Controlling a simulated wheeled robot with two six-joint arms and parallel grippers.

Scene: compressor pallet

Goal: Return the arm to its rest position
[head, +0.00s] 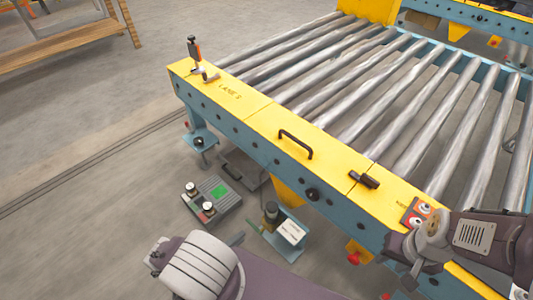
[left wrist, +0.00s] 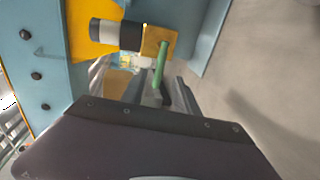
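My left arm (head: 200,268) shows at the bottom of the head view, a pale ribbed joint on a dark purple link. It is low, in front of the conveyor's near side, and its fingers cannot be made out. My right arm (head: 480,245) comes in at the right edge of the head view, over the conveyor's yellow rail. Its gripper end is small and partly hidden, so its opening cannot be told.
The roller conveyor (head: 265,122) has a yellow rail with a black handle (head: 296,144). A blue bracket (head: 284,237) is close to my left arm. Open floor (head: 80,225) lies left.

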